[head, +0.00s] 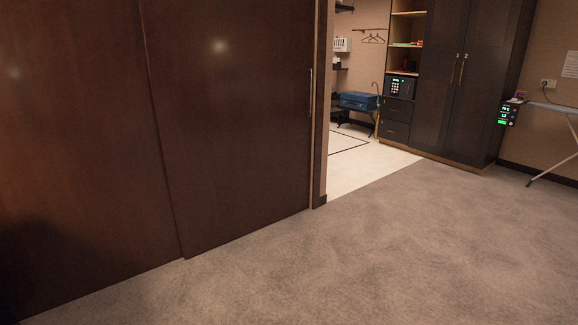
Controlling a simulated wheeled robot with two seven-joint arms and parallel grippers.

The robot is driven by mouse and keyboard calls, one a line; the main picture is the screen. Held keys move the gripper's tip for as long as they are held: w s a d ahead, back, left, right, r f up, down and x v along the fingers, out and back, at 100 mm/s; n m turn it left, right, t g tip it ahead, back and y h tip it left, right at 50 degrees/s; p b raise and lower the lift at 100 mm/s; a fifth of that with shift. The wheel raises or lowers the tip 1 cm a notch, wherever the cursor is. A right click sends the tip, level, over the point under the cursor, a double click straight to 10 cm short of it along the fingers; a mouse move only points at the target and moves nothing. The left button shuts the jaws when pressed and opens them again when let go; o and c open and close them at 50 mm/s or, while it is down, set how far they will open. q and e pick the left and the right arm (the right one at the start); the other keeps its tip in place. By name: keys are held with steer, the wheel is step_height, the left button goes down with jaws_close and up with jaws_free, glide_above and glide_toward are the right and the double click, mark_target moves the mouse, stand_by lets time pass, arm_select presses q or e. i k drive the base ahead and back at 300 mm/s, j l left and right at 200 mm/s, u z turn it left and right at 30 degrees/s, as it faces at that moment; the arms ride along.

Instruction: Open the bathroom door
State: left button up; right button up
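A large dark brown wooden sliding door (235,120) fills the left of the head view, beside another dark wooden panel (75,150) further left. A thin vertical metal handle (310,92) is on the door's right edge. The door's right edge meets a narrow frame post (320,110). I cannot tell from this view which room lies behind the panels. Neither of my grippers shows in the view.
Grey-brown carpet (380,245) in front is clear. Right of the post, an opening with pale tiled floor (365,160) shows a blue suitcase (358,100) on a stand. A dark wardrobe (455,85) with a safe (402,87) stands behind; an ironing board (555,108) is at right.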

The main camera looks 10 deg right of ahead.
mark_target(231, 81)
steer(key=i+z, duration=0.35)
steer(key=i, duration=1.8)
steer(key=i+l+u, duration=0.1)
steer(key=i, duration=0.6)
steer(key=i+l, duration=0.1)
steer(key=i, duration=0.55)
steer(key=i+l+u, duration=0.15)
steer(key=i, duration=0.5)
